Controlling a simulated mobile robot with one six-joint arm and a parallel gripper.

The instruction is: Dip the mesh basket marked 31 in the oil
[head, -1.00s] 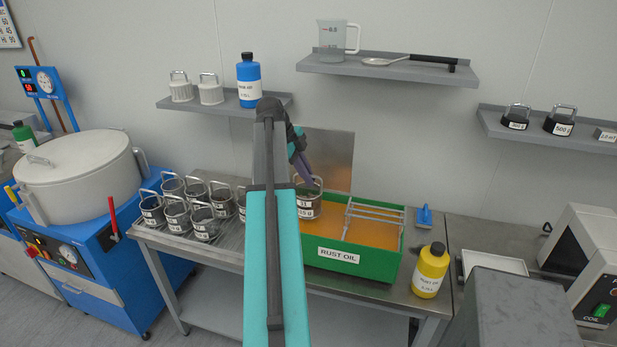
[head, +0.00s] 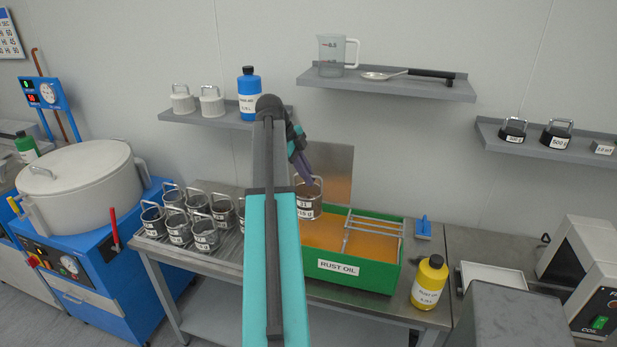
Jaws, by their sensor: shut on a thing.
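The mesh basket marked 31 (head: 306,207) hangs upright by its wire handle, over the left end of the green oil tank (head: 370,273) labelled RUST OIL. My gripper (head: 309,181) is shut on the basket's handle; my own arm hides part of the grip. The basket's base appears above the orange oil (head: 322,236), but its exact height is hard to judge. A wire rack (head: 372,227) spans the right part of the tank.
Several other mesh baskets (head: 205,235) stand on the bench left of my arm. A yellow bottle (head: 429,282) stands right of the tank, with a blue-handled tool (head: 423,228) behind it. A shelf (head: 390,86) overhangs at the back.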

